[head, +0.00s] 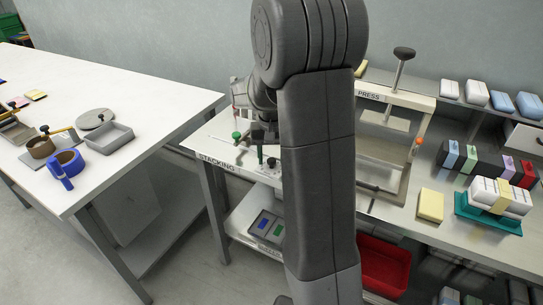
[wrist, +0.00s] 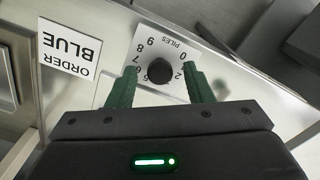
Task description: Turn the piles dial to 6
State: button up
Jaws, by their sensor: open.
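The piles dial is a round black knob (wrist: 159,70) on a white plate (wrist: 172,44) marked PILES with digits around it, in the wrist view. The print appears upside down there, and some digits are covered by the knob and the fingers. I cannot make out a pointer or the dial's setting. My gripper (wrist: 159,67) is open, with one green finger on each side of the knob. I cannot tell whether the fingers touch it.
A card reading ORDER BLUE (wrist: 70,47) is beside the dial plate. In the head view, the stacking bench (head: 214,150) is behind my arm, with a press frame (head: 400,98) to the right. A white table (head: 110,85) with several items stands at left; bare floor shows between.

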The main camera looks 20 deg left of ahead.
jog(key=c, duration=1)
jog(key=shift+m, duration=0.3)
jog(key=shift+r+m+p, duration=0.1)
jog(key=shift+m+p, duration=0.55)
jog(key=shift+m, duration=0.25)
jog(key=shift+m+p, duration=0.5)
jog(key=shift+m, duration=1.3)
jog(key=o, duration=1)
